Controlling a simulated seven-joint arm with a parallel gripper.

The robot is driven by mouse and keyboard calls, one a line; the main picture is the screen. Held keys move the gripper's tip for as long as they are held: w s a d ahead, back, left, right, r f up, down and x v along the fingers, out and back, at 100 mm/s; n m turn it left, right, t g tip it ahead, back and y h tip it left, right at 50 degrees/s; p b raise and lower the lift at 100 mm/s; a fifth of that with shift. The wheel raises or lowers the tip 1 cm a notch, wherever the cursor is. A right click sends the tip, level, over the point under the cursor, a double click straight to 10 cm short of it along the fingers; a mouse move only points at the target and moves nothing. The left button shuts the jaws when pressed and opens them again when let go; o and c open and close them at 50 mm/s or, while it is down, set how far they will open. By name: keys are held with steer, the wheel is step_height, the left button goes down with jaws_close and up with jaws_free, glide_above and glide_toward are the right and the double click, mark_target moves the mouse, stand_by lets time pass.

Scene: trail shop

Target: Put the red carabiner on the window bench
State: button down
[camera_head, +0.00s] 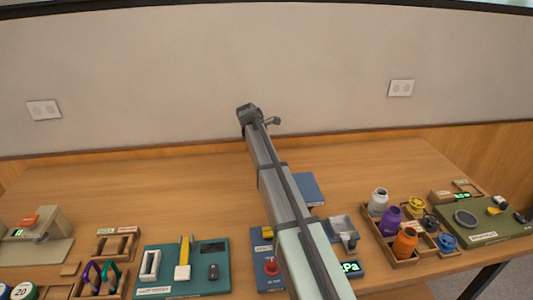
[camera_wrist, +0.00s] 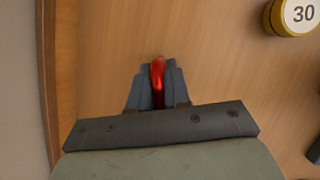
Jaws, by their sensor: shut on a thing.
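In the wrist view, my gripper (camera_wrist: 157,84) is shut on the red carabiner (camera_wrist: 158,72), whose rounded red end sticks out between the dark fingers. Much of the carabiner is hidden by the fingers. Below it is a bare wooden surface (camera_wrist: 210,65); I cannot tell its gap from the carabiner. In the head view, my arm reaches up across the middle, and neither the fingertips nor the red carabiner can be made out. I cannot tell which surface is the window bench.
The wrist view shows a yellow-rimmed disc marked 30 (camera_wrist: 297,16) at top right and a wooden edge (camera_wrist: 50,80) at left. In the head view, a wooden table (camera_head: 130,190) has a clear back; wooden racks, a teal board (camera_head: 215,286) and bottles (camera_head: 391,221) line its front.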

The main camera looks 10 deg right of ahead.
steer(key=c, duration=1.1)
jaws_free()
steer(key=v, duration=1.2)
steer(key=shift+a+r, duration=0.1)
